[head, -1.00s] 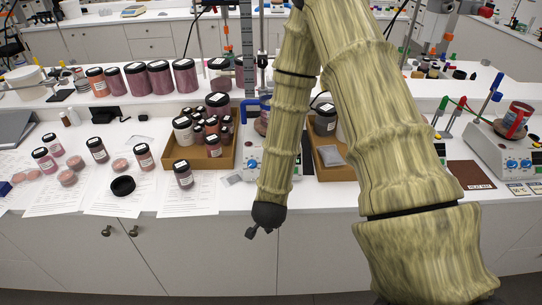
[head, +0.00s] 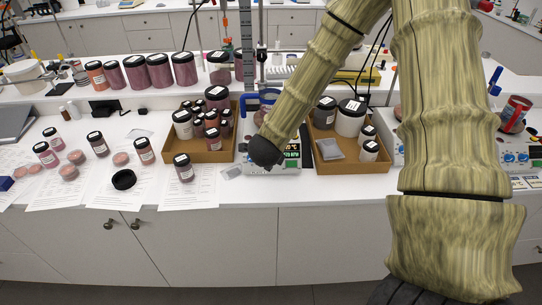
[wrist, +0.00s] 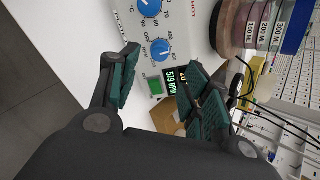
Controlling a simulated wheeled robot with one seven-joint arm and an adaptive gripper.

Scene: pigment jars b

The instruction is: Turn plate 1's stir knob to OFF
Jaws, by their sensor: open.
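The hotplate (head: 262,170) stands on the bench, partly covered by my arm. Its white front panel (wrist: 190,45) fills the upper middle of the wrist view, with a partly readable "PLATE" label. Two blue knobs show there: one (wrist: 150,6) at the top edge, one (wrist: 161,49) below it beside the lit RPM display (wrist: 177,80), with scale marks and "OFF". The lower is probably the stir knob; its exact pointer setting is hard to read. My gripper (wrist: 163,90) is open and empty, its fingers apart in front of the panel, not visibly touching the knobs. In the head view my gripper (head: 265,152) is before the plate.
A graduated beaker (wrist: 268,22) stands on the plate's round top. Cardboard trays with jars flank the plate, left (head: 203,160) and right (head: 350,163). A lone jar (head: 183,168) stands left of it. The floor before the cabinets is clear.

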